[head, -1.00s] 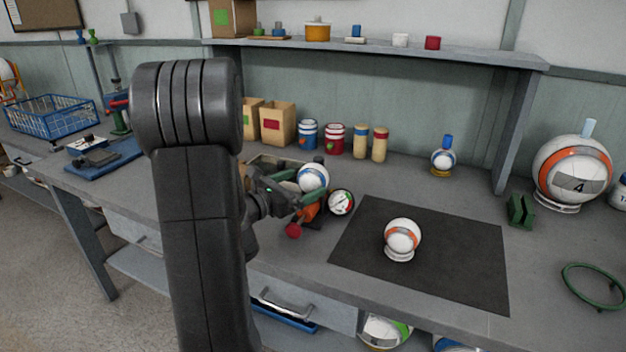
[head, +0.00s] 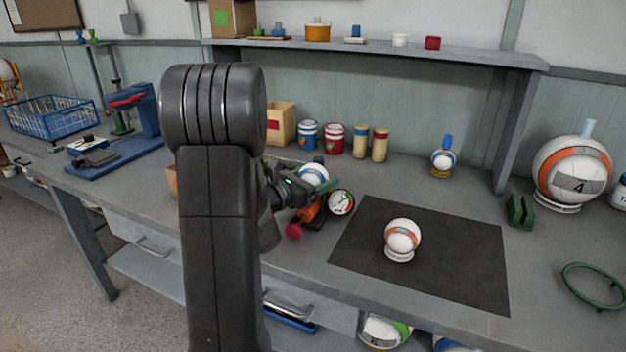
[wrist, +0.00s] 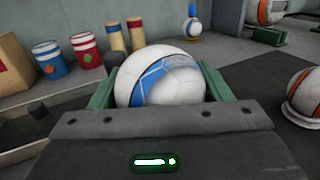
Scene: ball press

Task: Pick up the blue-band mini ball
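The blue-band mini ball (head: 314,173), white with a blue stripe, is on the bench, partly hidden by my gripper in the head view. In the wrist view the ball (wrist: 165,80) fills the space between the two green fingers. My gripper (wrist: 160,88) is open around it, one finger on each side, close to its surface. I cannot tell whether either finger touches. In the head view my gripper (head: 310,187) is at the ball, low over the bench. The ball's underside and support are hidden.
An orange-band ball (head: 402,236) stands on the dark mat (head: 450,275) to the right. A round gauge (head: 341,202) with an orange body and red knob is close by my gripper. Cans (head: 333,139) and a cardboard box (head: 280,123) stand behind. The mat's right part is clear.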

